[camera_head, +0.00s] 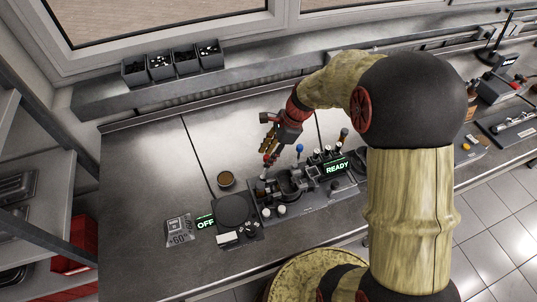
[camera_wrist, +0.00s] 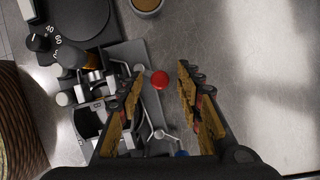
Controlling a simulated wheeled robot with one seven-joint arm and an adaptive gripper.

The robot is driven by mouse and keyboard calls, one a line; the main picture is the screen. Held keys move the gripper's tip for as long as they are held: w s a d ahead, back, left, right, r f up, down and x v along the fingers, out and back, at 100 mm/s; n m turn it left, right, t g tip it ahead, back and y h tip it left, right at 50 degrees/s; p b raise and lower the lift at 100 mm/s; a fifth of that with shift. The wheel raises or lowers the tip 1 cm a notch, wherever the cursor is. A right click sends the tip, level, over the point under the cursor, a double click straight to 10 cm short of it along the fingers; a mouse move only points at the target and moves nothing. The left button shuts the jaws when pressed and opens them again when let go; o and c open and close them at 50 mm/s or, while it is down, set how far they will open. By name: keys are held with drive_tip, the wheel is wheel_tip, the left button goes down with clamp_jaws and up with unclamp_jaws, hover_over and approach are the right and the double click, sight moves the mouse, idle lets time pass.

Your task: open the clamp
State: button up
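A red ball knob (camera_wrist: 160,80) shows between my fingertips in the wrist view, apart from both fingers as far as I can tell. It looks like the end of a clamp lever; the rest of the lever is hard to make out. The clamp fixture (camera_head: 288,187) stands on a dark grey base on the bench, and its metal parts (camera_wrist: 92,90) also show left of my fingers in the wrist view. My gripper (camera_head: 267,157) is open and empty, pointing down just above the fixture's back left side. It spreads on both sides of the knob in the wrist view (camera_wrist: 161,88).
A blue knob (camera_head: 299,148) and a READY display (camera_head: 337,168) stand right of the clamp. A round dark plate (camera_head: 234,210) and an OFF display (camera_head: 205,222) are at its left. A small brown-filled cup (camera_head: 226,179) stands behind the plate.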

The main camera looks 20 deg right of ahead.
drive_tip(key=c, duration=0.4)
clamp_jaws()
